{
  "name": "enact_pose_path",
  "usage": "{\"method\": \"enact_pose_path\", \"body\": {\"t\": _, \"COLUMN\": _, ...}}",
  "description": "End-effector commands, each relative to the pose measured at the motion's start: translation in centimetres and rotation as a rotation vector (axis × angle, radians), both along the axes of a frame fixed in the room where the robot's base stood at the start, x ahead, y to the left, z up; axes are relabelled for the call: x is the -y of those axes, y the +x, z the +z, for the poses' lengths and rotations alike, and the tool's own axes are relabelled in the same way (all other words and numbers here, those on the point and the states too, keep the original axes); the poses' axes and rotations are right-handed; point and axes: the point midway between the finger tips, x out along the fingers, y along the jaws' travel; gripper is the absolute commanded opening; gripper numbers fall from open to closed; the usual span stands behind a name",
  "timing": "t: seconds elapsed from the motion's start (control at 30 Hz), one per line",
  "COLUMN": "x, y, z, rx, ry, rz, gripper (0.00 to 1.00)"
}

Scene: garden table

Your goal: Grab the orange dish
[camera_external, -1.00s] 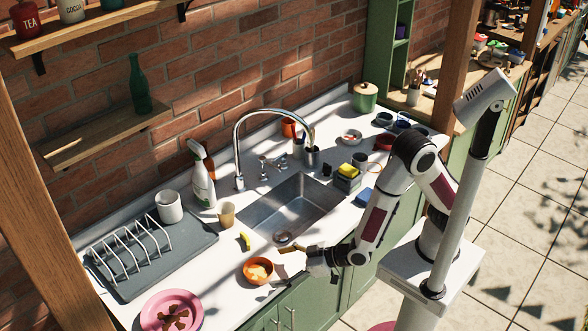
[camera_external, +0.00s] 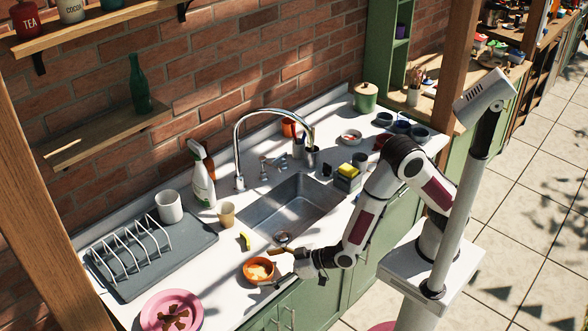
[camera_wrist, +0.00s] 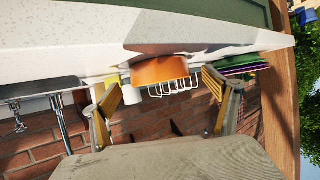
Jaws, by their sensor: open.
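The orange dish (camera_external: 258,281) stands on the white counter in front of the sink and holds pale yellowish contents. In the wrist view, which is upside down, the orange dish (camera_wrist: 160,70) appears between the two fingers, ahead of them. My gripper (camera_external: 278,265) is open, just right of the dish in the external view and low over the counter. In the wrist view my gripper (camera_wrist: 161,84) has its fingers spread wide, with nothing held. I cannot tell whether a fingertip touches the dish.
A yellow item (camera_external: 245,240) lies behind the dish, near a tan cup (camera_external: 227,214). A pink plate (camera_external: 155,322) is at front left, beside a grey mat (camera_external: 195,245) with a white rack (camera_external: 130,250). The sink (camera_external: 318,193) lies behind my gripper.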

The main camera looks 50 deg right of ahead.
Motion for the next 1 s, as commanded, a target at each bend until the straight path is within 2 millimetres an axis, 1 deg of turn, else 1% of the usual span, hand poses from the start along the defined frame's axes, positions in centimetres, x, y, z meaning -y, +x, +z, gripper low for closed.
{"method": "enact_pose_path", "body": {"t": 0.2, "x": -1.2, "y": 1.8, "z": -0.9, "rx": 0.000, "ry": 0.000, "rz": -0.002, "gripper": 0.87}}
{"method": "enact_pose_path", "body": {"t": 0.37, "x": -1.8, "y": 2.5, "z": -1.3, "rx": -0.001, "ry": -0.001, "rz": 0.000, "gripper": 0.87}}
{"method": "enact_pose_path", "body": {"t": 0.93, "x": -1.9, "y": 2.7, "z": -1.4, "rx": 0.000, "ry": 0.000, "rz": 0.000, "gripper": 0.87}}
{"method": "enact_pose_path", "body": {"t": 0.97, "x": -1.9, "y": 2.7, "z": -1.4, "rx": 0.000, "ry": 0.000, "rz": 0.000, "gripper": 0.80}}
{"method": "enact_pose_path", "body": {"t": 1.0, "x": -1.9, "y": 2.7, "z": -1.4, "rx": 0.000, "ry": 0.000, "rz": 0.000, "gripper": 0.69}}
